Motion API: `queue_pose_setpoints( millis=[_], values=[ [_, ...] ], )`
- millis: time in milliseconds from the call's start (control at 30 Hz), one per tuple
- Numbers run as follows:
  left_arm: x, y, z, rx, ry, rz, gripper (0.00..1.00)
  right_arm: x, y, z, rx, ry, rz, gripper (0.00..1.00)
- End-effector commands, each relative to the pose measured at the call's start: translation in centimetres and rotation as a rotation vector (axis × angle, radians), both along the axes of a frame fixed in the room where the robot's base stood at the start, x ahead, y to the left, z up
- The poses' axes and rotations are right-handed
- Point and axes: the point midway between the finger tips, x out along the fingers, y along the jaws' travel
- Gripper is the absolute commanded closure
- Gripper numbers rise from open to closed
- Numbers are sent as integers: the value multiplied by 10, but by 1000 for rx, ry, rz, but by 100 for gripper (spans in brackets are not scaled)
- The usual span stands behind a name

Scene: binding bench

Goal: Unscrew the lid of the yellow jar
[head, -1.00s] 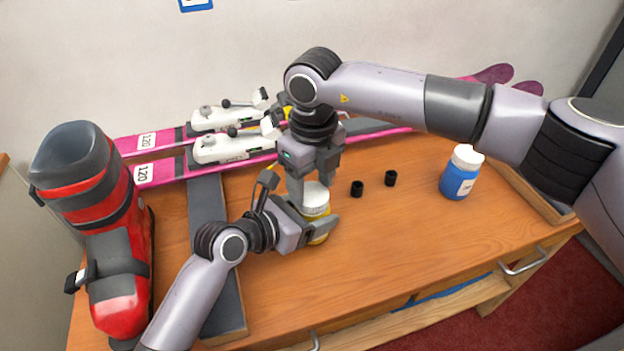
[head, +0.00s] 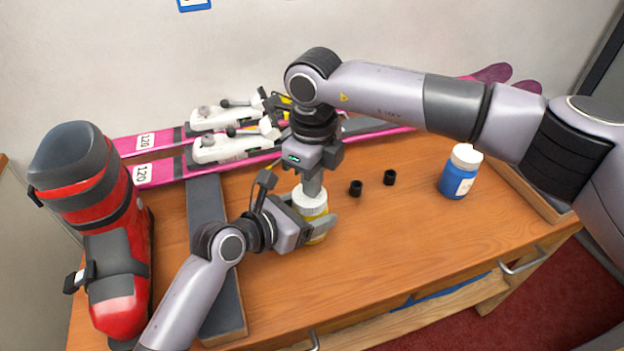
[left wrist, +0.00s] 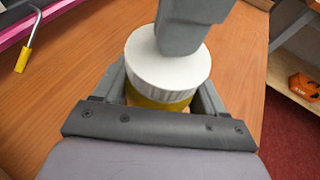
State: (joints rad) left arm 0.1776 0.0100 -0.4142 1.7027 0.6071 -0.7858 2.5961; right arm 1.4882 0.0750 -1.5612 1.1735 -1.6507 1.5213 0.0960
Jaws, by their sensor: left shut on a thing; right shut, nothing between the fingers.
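The yellow jar (head: 318,236) stands on the bench with its white ribbed lid (head: 312,205) on top. My left gripper (head: 317,228) is shut around the jar's yellow body from the left and front. The left wrist view shows the lid (left wrist: 160,75) sitting over a yellow band of the jar (left wrist: 158,102). My right gripper (head: 313,190) points down over the lid, with its fingers shut together and nothing between them. Its fingertips (left wrist: 185,45) hide part of the lid's top. I cannot tell whether they touch it.
Two small black cylinders (head: 355,188) (head: 390,178) and a blue jar with a white lid (head: 456,178) stand to the right. Pink skis (head: 150,172) with white bindings lie behind. A red boot (head: 110,250) is at left. The front right of the bench (head: 400,245) is clear.

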Motion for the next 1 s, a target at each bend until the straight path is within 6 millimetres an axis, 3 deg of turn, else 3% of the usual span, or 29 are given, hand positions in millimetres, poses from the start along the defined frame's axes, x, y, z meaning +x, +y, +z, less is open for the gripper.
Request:
queue_pose_setpoints(
  millis=[600, 1000],
  values=[
    [0, -1, 2, -3, -4, -1, 100, 0, 1, 20, 2, -1, 0, 100],
    [0, -1, 2, -3, -3, -1, 100, 0, 0, 23, 2, -1, 0, 100]
  ],
)
